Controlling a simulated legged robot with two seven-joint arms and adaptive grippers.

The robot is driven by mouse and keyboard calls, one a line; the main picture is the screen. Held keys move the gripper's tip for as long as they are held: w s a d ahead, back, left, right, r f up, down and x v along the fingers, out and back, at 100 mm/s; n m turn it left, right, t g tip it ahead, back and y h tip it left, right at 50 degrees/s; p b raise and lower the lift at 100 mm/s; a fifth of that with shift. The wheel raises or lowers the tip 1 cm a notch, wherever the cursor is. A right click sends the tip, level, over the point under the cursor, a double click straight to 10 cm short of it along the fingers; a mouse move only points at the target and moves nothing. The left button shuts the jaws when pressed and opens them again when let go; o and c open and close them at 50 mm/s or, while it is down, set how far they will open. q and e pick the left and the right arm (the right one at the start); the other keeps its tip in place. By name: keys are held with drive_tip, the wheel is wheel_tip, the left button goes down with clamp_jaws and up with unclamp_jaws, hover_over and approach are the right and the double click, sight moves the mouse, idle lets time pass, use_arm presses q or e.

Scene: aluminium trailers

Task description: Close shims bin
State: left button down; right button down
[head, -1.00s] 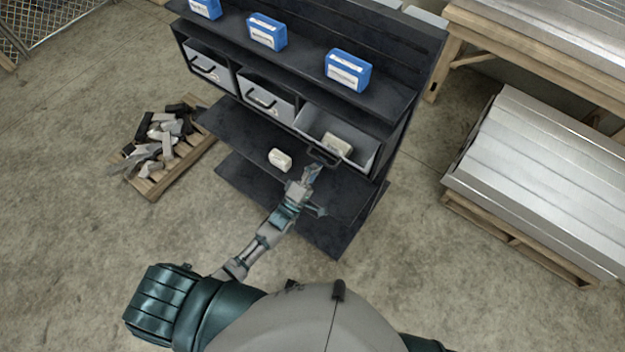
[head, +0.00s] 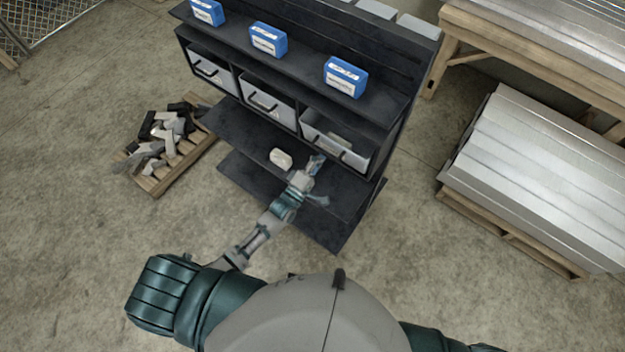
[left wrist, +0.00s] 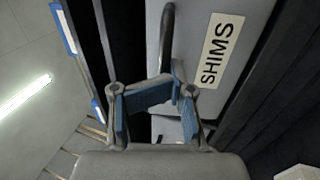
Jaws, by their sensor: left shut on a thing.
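The shims bin (head: 356,157) is the rightmost grey bin in the dark rack. It still stands a little open, tilted outward, with a pale thing partly showing inside. In the left wrist view its grey front (left wrist: 192,28) carries a label reading SHIMS and a dark bar handle. My left gripper (head: 317,163) is at the front of this bin. In the left wrist view its blue-padded fingers (left wrist: 158,100) are closed around the lower end of the handle; the exact contact is partly hidden. My right gripper is out of view.
Two more grey bins (head: 268,103) sit to the left. Blue boxes (head: 345,77) stand on the shelf above. A white block (head: 281,158) lies on the shelf below, close to my left arm. A pallet of scraps (head: 165,148) is left; stacked metal sheets (head: 545,175) are right.

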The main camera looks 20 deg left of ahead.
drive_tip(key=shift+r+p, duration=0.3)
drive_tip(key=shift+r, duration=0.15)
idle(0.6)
